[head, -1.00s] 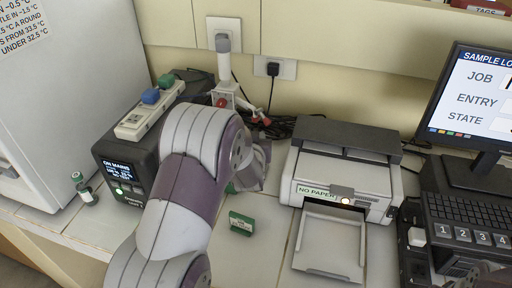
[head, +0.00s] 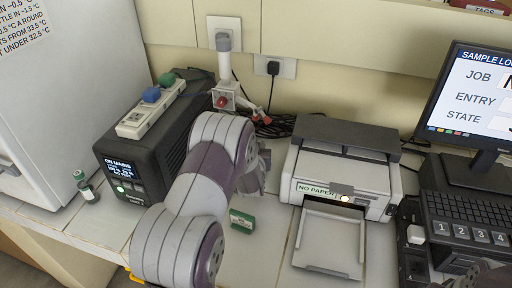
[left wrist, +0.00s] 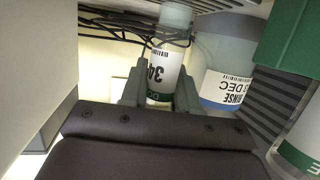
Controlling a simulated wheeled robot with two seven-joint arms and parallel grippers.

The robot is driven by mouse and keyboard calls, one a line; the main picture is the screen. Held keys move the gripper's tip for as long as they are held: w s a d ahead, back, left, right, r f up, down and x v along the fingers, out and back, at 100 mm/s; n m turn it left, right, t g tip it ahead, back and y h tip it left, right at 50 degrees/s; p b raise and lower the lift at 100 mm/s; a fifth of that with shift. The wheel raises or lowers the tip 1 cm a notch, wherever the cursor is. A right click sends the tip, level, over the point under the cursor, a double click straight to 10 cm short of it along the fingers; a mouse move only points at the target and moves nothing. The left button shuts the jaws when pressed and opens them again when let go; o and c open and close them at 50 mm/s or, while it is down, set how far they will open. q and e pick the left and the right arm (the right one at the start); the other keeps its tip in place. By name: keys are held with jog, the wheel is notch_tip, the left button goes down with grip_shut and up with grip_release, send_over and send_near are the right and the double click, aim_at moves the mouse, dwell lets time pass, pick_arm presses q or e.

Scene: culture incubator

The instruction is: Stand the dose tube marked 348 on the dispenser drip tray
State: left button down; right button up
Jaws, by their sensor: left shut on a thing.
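My left gripper (head: 252,180) is in the middle of the head view, mostly hidden behind my own arm. In the left wrist view, its two fingers (left wrist: 160,92) are shut around a white-labelled tube (left wrist: 168,58) with a clear end and a green band. The label reads "34"; any further digit is hidden. The white dispenser column (head: 224,65) with a red knob stands at the back, its lower part behind my arm. I cannot make out the drip tray. My right gripper is not in view.
A bottle labelled "RINSE" (left wrist: 225,75) is close beside the tube. A green box (head: 242,221) lies on the counter. A black power unit (head: 135,165), a small vial (head: 86,188) and a printer (head: 342,175) stand around. Cables (head: 275,125) lie at the back.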

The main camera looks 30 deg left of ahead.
pick_arm(q)
jog(key=c, duration=0.8)
grip_release()
jog(key=shift+f, duration=0.1)
jog(key=shift+s+d+r, duration=0.15)
jog(key=shift+s+r, duration=0.1)
jog(key=shift+r, duration=0.05)
jog(key=v, duration=0.7)
jog(key=shift+w, duration=0.1)
